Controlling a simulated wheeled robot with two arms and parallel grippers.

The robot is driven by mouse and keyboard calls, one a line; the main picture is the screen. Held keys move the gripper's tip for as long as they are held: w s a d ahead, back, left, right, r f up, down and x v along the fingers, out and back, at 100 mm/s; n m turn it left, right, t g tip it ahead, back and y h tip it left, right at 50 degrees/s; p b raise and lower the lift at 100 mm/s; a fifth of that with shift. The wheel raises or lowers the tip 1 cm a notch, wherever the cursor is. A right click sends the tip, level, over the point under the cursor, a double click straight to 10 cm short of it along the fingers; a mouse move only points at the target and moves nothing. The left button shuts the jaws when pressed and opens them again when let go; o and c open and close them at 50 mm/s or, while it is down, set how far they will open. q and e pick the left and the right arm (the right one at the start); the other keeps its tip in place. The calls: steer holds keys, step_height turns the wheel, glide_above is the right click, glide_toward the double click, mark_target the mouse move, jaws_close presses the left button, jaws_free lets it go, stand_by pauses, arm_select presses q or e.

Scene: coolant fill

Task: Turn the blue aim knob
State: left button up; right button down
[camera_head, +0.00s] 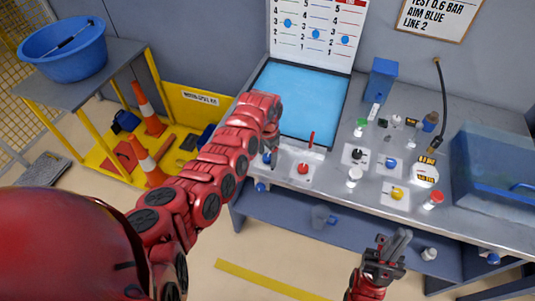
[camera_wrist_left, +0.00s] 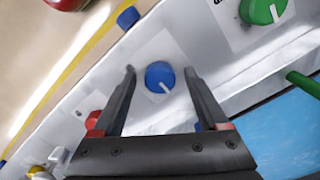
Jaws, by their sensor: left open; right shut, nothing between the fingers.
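The blue aim knob (camera_wrist_left: 159,77) is a round dial with a white pointer line on a pale panel. In the left wrist view it lies between the two fingertips of my open left gripper (camera_wrist_left: 159,70), with a visible gap on each side. I cannot tell how far the fingertips are above the panel. In the head view my left gripper (camera_head: 272,146) is over the left end of the bench, and the blue knob (camera_head: 266,158) is partly hidden there. My right gripper (camera_head: 394,243) is shut and empty, in front of the bench.
A red knob (camera_head: 303,169) with a red lever is right of the blue one. A green knob (camera_wrist_left: 262,11) shows in the wrist view. Bottles, other knobs and a blue tank (camera_head: 495,165) crowd the right. A sign (camera_head: 438,16) reads AIM BLUE LINE 2.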

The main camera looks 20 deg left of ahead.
arm_select(q)
jaws_close()
steer(key=shift+f+n+b, duration=0.2)
steer(key=shift+n+b, duration=0.4)
steer(key=shift+w+n+b, duration=0.1)
steer(key=shift+n+b, duration=0.3)
steer(key=shift+n, duration=0.1)
steer(key=shift+r+n+b, duration=0.15)
steer(key=shift+n+b, duration=0.15)
steer(key=shift+n, duration=0.1)
steer(key=shift+r, duration=0.1)
jaws_free()
